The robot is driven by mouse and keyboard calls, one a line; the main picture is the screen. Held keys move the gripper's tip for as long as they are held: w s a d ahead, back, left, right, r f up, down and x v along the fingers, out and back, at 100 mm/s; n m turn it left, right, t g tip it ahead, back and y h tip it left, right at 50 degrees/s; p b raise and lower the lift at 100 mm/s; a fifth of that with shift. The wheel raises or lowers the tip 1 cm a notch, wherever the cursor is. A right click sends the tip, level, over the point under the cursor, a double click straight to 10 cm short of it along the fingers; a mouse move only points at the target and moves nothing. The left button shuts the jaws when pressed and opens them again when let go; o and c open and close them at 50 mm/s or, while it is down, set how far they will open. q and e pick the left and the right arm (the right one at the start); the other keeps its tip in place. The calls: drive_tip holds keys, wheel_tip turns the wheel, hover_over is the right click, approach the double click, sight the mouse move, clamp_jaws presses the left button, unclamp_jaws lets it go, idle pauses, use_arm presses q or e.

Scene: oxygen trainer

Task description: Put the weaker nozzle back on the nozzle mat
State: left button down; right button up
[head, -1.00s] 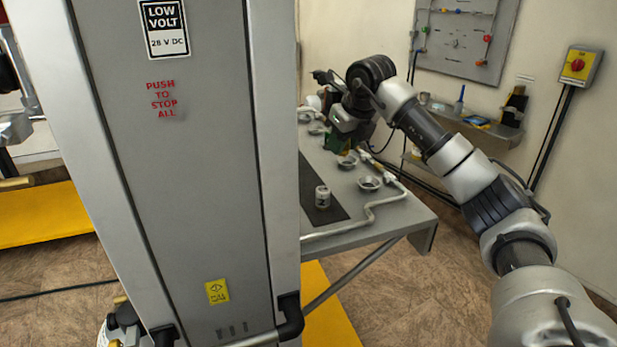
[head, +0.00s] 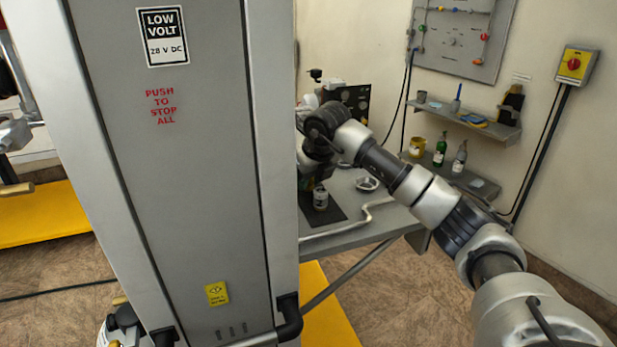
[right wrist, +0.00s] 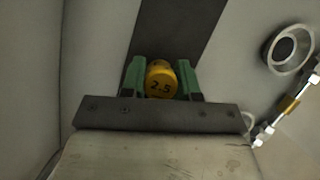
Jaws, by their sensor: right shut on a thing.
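My right gripper (right wrist: 162,80) is shut on a yellow nozzle (right wrist: 161,82) marked 2.5, between its green fingers in the right wrist view. The dark nozzle mat (right wrist: 185,25) runs behind and beyond it there; I cannot tell the height of the nozzle above it. In the head view the mat (head: 338,214) shows on the bench, with a pale nozzle (head: 320,200) standing upright on it, its marking unreadable. My right gripper (head: 307,184) is just left of that nozzle, partly hidden by the grey column. My left gripper is not in view.
The grey column (head: 175,220) blocks the left part of the bench. A metal cup (head: 367,183) and a bent pipe (head: 365,222) lie right of the mat. The cup (right wrist: 290,48) also shows in the right wrist view. Bottles (head: 440,150) stand on a low shelf.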

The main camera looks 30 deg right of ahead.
drive_tip(key=shift+f, duration=0.1)
drive_tip(key=o, duration=1)
drive_tip(key=v, duration=1.2)
